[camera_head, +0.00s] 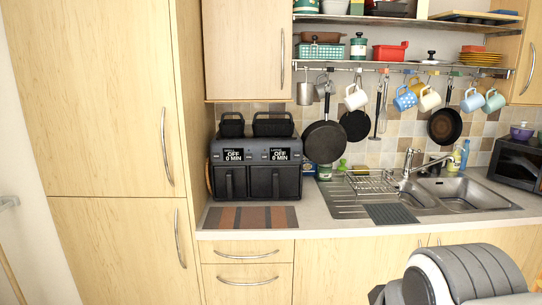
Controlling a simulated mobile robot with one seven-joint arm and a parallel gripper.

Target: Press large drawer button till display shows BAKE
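A black air fryer (255,181) with two front drawers stands on the counter at the left, beside the tall cupboard. Its left display (150,154) is not separate from the body's top panel, and both displays read OFF and 0 MIN. The left drawer (232,182) and the right drawer (274,182) look closed. Small buttons beside the displays are too small to make out. A grey and white part of my arm (455,275) shows at the lower right, well apart from the air fryer. My gripper's fingertips are not in view.
A striped mat (251,217) lies on the counter before the air fryer. A sink (450,193) and dish rack (370,182) are to the right. Mugs and pans hang from a rail (400,67) above. A tall cupboard (105,100) borders the left side.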

